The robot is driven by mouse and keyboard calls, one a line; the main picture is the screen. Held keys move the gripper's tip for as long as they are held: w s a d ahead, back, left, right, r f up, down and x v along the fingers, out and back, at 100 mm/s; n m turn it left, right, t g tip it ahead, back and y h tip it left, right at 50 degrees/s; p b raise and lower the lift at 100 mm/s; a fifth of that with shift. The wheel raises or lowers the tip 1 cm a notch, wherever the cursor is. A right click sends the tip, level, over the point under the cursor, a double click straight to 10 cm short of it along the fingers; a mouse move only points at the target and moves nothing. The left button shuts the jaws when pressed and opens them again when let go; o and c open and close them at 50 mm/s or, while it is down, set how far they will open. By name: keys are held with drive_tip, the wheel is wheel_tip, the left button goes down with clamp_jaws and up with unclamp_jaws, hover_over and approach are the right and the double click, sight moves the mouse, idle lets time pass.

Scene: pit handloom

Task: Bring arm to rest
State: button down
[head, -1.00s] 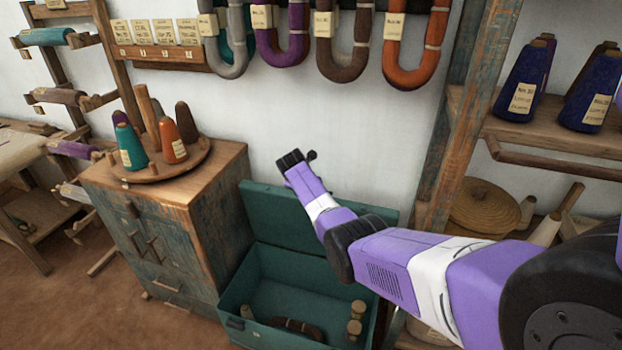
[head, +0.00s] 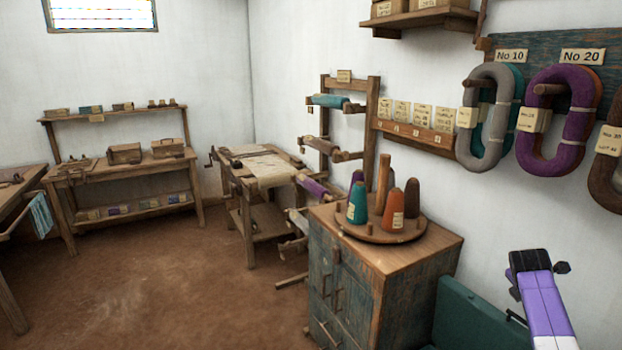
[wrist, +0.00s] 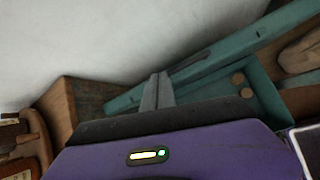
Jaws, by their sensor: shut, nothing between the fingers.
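My gripper (wrist: 157,90) shows in the wrist view as two grey fingers lying together, shut with nothing between them. Behind them are the green chest (wrist: 200,66) and the white wall. In the head view my purple forearm and dark wrist end (head: 533,262) stand at the lower right, in front of the wall and above the open chest's lid (head: 470,320); the fingers themselves cannot be made out there. The rest of my arm is outside the head view.
A wooden cabinet (head: 400,262) stands left of the chest, with a round cone stand (head: 385,232) on top. Yarn hanks (head: 560,115) hang on the wall above my arm. A work table (head: 262,172) and a bench (head: 125,172) stand farther left. The brown floor (head: 170,280) between them is clear.

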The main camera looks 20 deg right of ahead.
drive_tip(key=w+r+m+t+h, duration=0.2)
drive_tip(key=w+r+m+t, duration=0.1)
drive_tip(key=w+r+m, duration=0.15)
drive_tip(key=w+a+m+t, duration=0.3)
drive_tip(key=a+m+t, duration=0.1)
drive_tip(key=a, duration=0.5)
drive_tip(key=s+a+f+m+t+y, duration=0.1)
drive_tip(key=s+a+f+m+t, duration=0.15)
drive_tip(key=a, duration=0.95)
drive_tip(key=s+a+f+m+t, duration=0.1)
drive_tip(key=s+a+m+t, duration=0.2)
drive_tip(key=a, duration=0.9)
drive_tip(key=s+a+r+y, duration=0.1)
drive_tip(key=s+a+y, duration=0.2)
drive_tip(key=s+a, duration=0.6)
drive_tip(key=s+a+r+m+y, duration=0.1)
drive_tip(key=s+a+r+y, duration=0.1)
drive_tip(key=s+a, duration=0.7)
drive_tip(key=s+a+r+y, duration=0.2)
drive_tip(key=s+a, duration=0.7)
drive_tip(key=s, duration=0.6)
drive_tip(key=shift+a+m+y+b, duration=0.3)
drive_tip(key=shift+a+y+b, duration=0.1)
drive_tip(key=shift+y, duration=0.5)
